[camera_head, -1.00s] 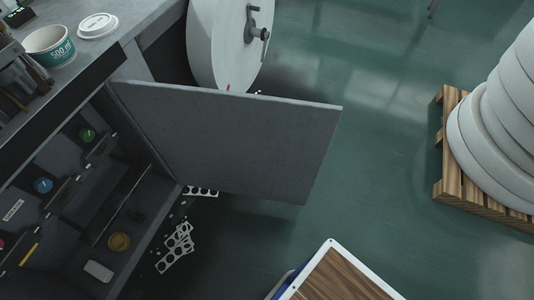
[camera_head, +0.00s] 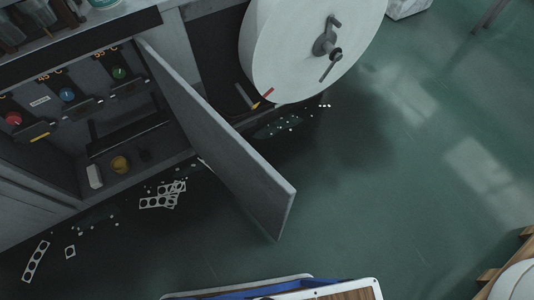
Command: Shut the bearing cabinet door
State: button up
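The bearing cabinet (camera_head: 62,157) is at the left, with its grey door (camera_head: 215,133) standing wide open. The door is hinged at the right side of the opening and juts out over the floor toward the lower right. Inside the cabinet are red, blue and green round knobs or caps, a dark shelf, a yellow round item (camera_head: 120,165) and a small white block (camera_head: 94,176). My gripper is not in view.
A large white paper reel (camera_head: 290,50) with a crank stands right of the door. Punched white scraps (camera_head: 163,196) lie on the green floor before the cabinet. A wood-topped, blue-edged surface (camera_head: 345,292) is at the bottom. A wooden pallet (camera_head: 508,262) is lower right.

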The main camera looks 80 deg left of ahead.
aim_at(263, 192)
jog(key=i, duration=1.15)
jog(key=u, duration=1.6)
jog(key=i, duration=1.85)
jog(key=u, duration=3.75)
jog(key=k, duration=0.2)
jog(key=z, duration=0.1)
jog(key=i, duration=0.2)
jog(key=z, duration=0.05)
